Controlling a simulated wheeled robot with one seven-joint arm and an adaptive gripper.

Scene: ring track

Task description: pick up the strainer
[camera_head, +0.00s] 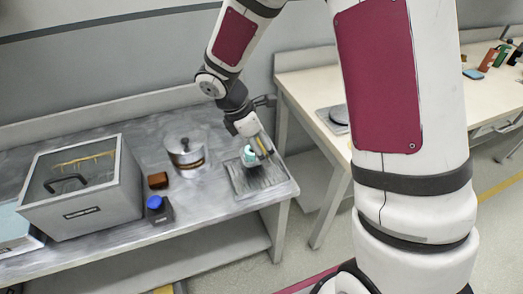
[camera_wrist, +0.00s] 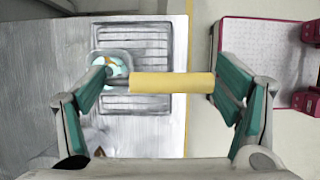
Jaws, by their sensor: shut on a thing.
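My gripper (camera_wrist: 165,80) is shut on what looks like the strainer, whose thick yellow handle (camera_wrist: 172,82) lies crosswise between the teal fingers in the wrist view. The handle's right end meets the right finger. A rounded grey rim with pale teal inside shows by the left fingertip, partly hidden; I cannot tell surely whether it belongs to the strainer. In the head view, my gripper (camera_head: 256,150) is low over the grooved drain panel (camera_head: 245,186) at the table's right end, with the yellow handle (camera_head: 264,146) at its fingers. Whether the strainer touches the panel is unclear.
A metal pot (camera_head: 186,152) stands left of my gripper. A brown block (camera_head: 158,180), a dark box with a blue knob (camera_head: 157,208) and a large lidded grey box (camera_head: 85,190) are further left. A second table (camera_head: 305,85) stands to the right, across a gap.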

